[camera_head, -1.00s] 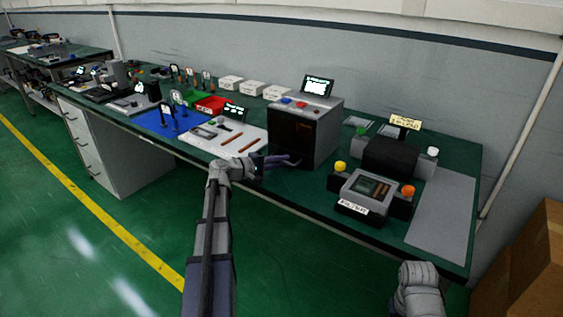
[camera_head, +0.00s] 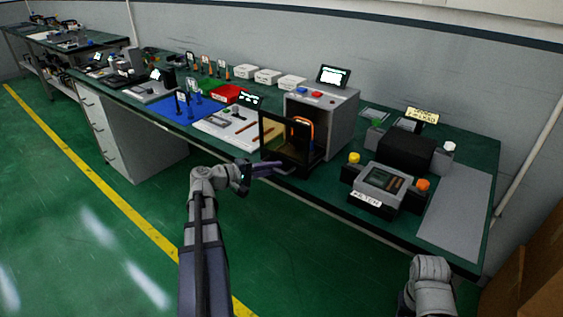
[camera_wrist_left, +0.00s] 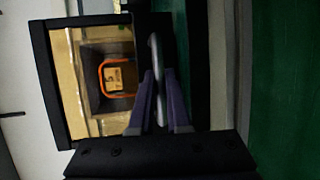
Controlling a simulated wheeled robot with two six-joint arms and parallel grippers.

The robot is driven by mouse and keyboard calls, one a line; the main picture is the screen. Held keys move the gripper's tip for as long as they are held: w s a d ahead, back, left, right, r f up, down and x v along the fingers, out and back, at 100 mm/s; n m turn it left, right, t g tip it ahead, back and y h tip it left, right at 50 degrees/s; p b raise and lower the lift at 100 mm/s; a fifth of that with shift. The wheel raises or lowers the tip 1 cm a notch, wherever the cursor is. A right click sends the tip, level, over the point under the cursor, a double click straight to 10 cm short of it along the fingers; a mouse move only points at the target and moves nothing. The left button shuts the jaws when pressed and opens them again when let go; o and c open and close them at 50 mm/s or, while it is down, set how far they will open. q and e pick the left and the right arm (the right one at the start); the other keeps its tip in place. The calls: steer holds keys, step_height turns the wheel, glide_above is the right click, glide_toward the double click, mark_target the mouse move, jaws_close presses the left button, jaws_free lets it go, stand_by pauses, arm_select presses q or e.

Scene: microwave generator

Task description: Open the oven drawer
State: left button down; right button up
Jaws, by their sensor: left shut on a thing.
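The oven (camera_head: 345,118) is a grey box on the green bench, with a screen and coloured buttons on top. Its dark framed door (camera_head: 294,157) with a tinted window stands swung open toward the front left. My left gripper (camera_head: 276,168) is at the door's lower front. In the left wrist view, its purple fingers (camera_wrist_left: 160,80) are shut on the pale upright handle (camera_wrist_left: 156,52). An orange loop (camera_wrist_left: 102,78) around a tan piece shows through the window. My right gripper is not visible; only part of that arm shows at lower right.
A white board (camera_head: 215,133) with brown sticks lies left of the door, close to it. A grey device (camera_head: 383,185) with yellow and orange knobs stands right of the oven. The floor before the bench is clear.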

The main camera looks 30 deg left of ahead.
arm_select(q)
steer(key=shift+s+a, duration=0.1)
steer(key=shift+s, duration=1.6)
steer(key=c, duration=1.2)
jaws_free()
steer(key=shift+o, duration=0.2)
steer(key=shift+a, duration=0.1)
steer(key=p+v, duration=0.1)
steer(key=v, duration=0.6)
steer(key=shift+s, duration=0.35)
steer(key=shift+a, duration=0.15)
